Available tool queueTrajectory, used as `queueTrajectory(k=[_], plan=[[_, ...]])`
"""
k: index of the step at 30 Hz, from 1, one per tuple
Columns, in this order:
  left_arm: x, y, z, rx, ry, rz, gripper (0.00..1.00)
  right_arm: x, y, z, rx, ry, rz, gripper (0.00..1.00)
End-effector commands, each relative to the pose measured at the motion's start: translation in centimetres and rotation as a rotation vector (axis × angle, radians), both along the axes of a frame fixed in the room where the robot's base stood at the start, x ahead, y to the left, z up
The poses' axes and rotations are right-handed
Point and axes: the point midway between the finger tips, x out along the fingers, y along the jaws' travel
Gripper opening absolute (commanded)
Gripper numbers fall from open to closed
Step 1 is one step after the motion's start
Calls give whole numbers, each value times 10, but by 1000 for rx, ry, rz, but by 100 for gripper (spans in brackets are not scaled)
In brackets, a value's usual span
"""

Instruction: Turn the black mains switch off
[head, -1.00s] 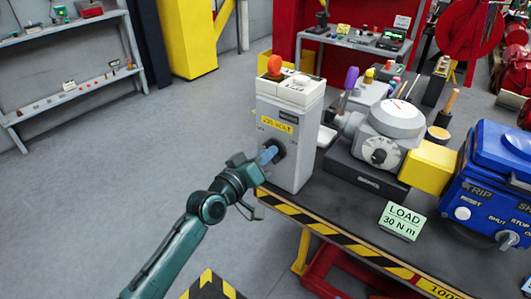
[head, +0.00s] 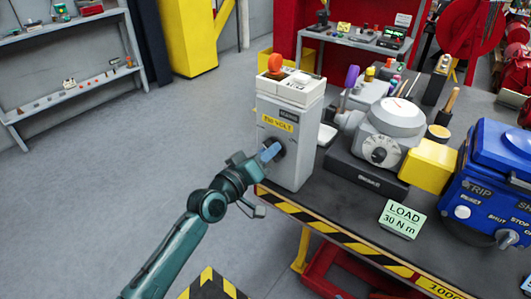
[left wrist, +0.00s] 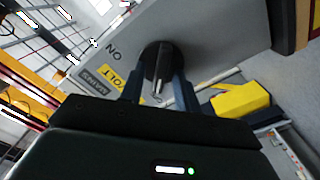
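The black mains switch (head: 279,147) is a round knob on the front of a tall grey box (head: 303,150) with a yellow voltage label (head: 277,121). My left gripper (head: 270,152) is at the knob, and its blue fingers partly hide it. In the left wrist view the switch (left wrist: 158,62) lies between the two fingertips of my left gripper (left wrist: 157,92), its grip bar pointing towards the gripper. The fingers stand apart on either side, with a visible gap to the bar. Lettering, seen rotated, is beside the knob. My right gripper is not in view.
The box stands at the left end of a dark bench with a striped edge (head: 330,233). To its right are a grey valve gearbox (head: 392,125), a yellow block (head: 428,165), a blue actuator (head: 495,185) and a green load sign (head: 402,219). The floor at left is clear.

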Motion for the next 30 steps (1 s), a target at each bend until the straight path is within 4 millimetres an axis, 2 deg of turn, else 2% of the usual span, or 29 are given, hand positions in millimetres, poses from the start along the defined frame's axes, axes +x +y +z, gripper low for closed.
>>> queueTrajectory(k=[11, 14, 24, 30], plan=[[-7, 5, -1, 2, 1, 1, 34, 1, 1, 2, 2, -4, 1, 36], [-19, 14, -1, 1, 1, 1, 34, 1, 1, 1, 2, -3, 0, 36], [-80, 58, -3, 3, 1, 0, 34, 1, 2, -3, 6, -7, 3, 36], [-101, 73, -1, 2, 1, 0, 34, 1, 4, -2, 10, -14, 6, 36]])
